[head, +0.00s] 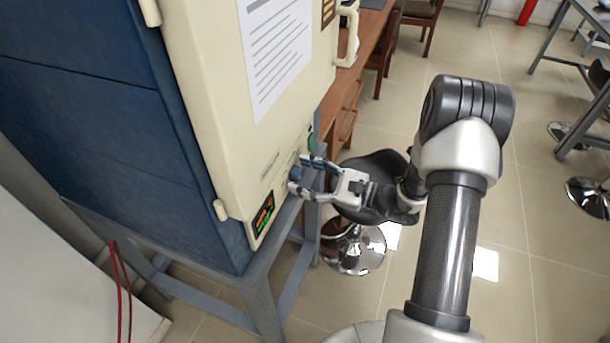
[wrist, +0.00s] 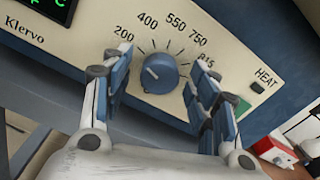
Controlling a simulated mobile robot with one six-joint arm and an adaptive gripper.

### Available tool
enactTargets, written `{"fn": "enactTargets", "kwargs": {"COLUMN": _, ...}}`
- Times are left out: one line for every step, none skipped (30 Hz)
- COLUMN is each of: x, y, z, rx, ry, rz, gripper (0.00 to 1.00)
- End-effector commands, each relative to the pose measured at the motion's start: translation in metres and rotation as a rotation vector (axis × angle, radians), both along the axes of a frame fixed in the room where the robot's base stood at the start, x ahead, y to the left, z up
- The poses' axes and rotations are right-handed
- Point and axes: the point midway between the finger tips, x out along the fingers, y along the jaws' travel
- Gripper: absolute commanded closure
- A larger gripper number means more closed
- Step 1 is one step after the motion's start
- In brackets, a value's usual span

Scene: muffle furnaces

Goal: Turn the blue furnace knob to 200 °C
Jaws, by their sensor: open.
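The blue furnace knob (wrist: 161,74) is on the cream control panel (wrist: 80,58), inside a printed scale that reads 200, 400, 550, 750 and a partly covered last number. Its short white pointer mark is on the left of its face and slants to the upper left, toward the 200 side. My gripper (wrist: 156,78) is open, with one blue-padded finger on each side of the knob. A gap shows on both sides in the wrist view. In the head view my gripper (head: 308,175) is at the lower panel of the furnace (head: 110,120), hiding the knob.
A lit display (head: 263,213) is left of my gripper on the panel. A green button (head: 311,141) and a HEAT label (wrist: 265,77) are on the other side. A black stool (head: 375,165) stands under my wrist. A wooden desk (head: 365,45) is behind.

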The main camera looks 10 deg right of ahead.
Motion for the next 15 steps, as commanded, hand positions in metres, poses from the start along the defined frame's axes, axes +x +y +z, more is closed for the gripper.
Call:
{"fn": "enactTargets", "kwargs": {"x": -0.001, "y": -0.003, "z": 0.0, "rx": 0.0, "ry": 0.0, "rz": -0.002, "gripper": 0.46}}
{"fn": "enactTargets", "kwargs": {"x": -0.003, "y": -0.005, "z": 0.0, "rx": 0.0, "ry": 0.0, "rz": -0.003, "gripper": 0.46}}
{"fn": "enactTargets", "kwargs": {"x": -0.005, "y": -0.009, "z": 0.0, "rx": 0.0, "ry": 0.0, "rz": -0.004, "gripper": 0.46}}
{"fn": "enactTargets", "kwargs": {"x": -0.007, "y": -0.012, "z": 0.0, "rx": 0.0, "ry": 0.0, "rz": -0.005, "gripper": 0.46}}
{"fn": "enactTargets", "kwargs": {"x": -0.01, "y": -0.017, "z": 0.0, "rx": 0.0, "ry": 0.0, "rz": -0.005, "gripper": 0.46}}
{"fn": "enactTargets", "kwargs": {"x": -0.015, "y": -0.023, "z": 0.0, "rx": 0.0, "ry": 0.0, "rz": -0.006, "gripper": 0.46}}
{"fn": "enactTargets", "kwargs": {"x": -0.018, "y": -0.028, "z": 0.0, "rx": -0.001, "ry": 0.0, "rz": -0.007, "gripper": 0.46}}
{"fn": "enactTargets", "kwargs": {"x": -0.022, "y": -0.034, "z": 0.0, "rx": 0.0, "ry": 0.0, "rz": -0.008, "gripper": 0.46}}
{"fn": "enactTargets", "kwargs": {"x": -0.028, "y": -0.041, "z": 0.0, "rx": 0.0, "ry": 0.0, "rz": -0.008, "gripper": 0.46}}
{"fn": "enactTargets", "kwargs": {"x": -0.032, "y": -0.046, "z": 0.0, "rx": 0.0, "ry": -0.001, "rz": -0.007, "gripper": 0.46}}
{"fn": "enactTargets", "kwargs": {"x": -0.035, "y": -0.052, "z": 0.0, "rx": 0.0, "ry": -0.001, "rz": -0.007, "gripper": 0.46}}
{"fn": "enactTargets", "kwargs": {"x": -0.041, "y": -0.059, "z": 0.0, "rx": 0.0, "ry": 0.0, "rz": -0.007, "gripper": 0.46}}
{"fn": "enactTargets", "kwargs": {"x": -0.044, "y": -0.063, "z": 0.0, "rx": 0.0, "ry": 0.0, "rz": -0.007, "gripper": 0.46}}
{"fn": "enactTargets", "kwargs": {"x": -0.048, "y": -0.068, "z": 0.0, "rx": 0.0, "ry": 0.0, "rz": -0.006, "gripper": 0.46}}
{"fn": "enactTargets", "kwargs": {"x": -0.052, "y": -0.074, "z": 0.0, "rx": 0.0, "ry": 0.0, "rz": -0.006, "gripper": 0.46}}
